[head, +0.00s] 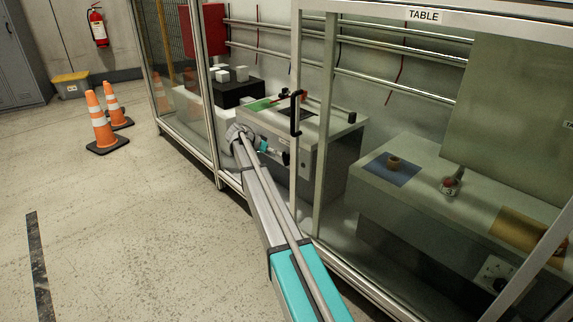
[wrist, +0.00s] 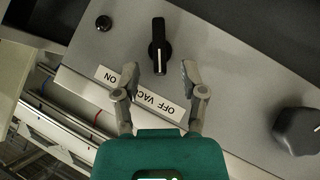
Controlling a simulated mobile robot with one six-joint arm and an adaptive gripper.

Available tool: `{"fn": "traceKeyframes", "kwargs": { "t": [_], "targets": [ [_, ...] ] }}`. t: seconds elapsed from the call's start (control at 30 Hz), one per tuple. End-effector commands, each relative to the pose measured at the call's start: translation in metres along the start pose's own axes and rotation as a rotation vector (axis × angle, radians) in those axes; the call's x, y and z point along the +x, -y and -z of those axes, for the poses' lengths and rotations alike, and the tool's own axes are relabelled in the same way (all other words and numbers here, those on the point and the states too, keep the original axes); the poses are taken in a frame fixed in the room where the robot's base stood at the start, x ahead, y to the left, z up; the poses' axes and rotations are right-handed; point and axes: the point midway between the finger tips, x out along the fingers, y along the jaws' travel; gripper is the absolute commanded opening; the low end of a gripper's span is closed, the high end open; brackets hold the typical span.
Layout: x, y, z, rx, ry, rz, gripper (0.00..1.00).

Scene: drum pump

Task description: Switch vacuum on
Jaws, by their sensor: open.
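The vacuum switch is a black rotary knob (wrist: 158,46) with a white pointer line, on a grey panel in the wrist view. A white label (wrist: 150,95) beside it reads ON, VAC and OFF, upside down in the picture. The label is partly hidden by my gripper. My gripper (wrist: 158,72) is open. Its two fingers point toward the knob, one on each side of its lower end, with a gap on both sides. In the head view my gripper (head: 268,147) is small, at the front of the grey cabinet (head: 325,140); the knob cannot be made out there.
Another dark knob (wrist: 298,130) sits at the right of the panel, and a small round black button (wrist: 103,23) at upper left. A glass enclosure frame (head: 309,110) with a black handle (head: 295,113) stands close to my arm. Orange cones (head: 101,125) stand on open floor at left.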

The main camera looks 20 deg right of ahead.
Motion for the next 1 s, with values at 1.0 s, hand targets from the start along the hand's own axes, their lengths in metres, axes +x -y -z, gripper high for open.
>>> {"fn": "traceKeyframes", "kwargs": {
  "t": [1.0],
  "targets": [
    [0.053,-0.001,0.0,0.0,0.0,-0.001,0.39]
  ]
}}
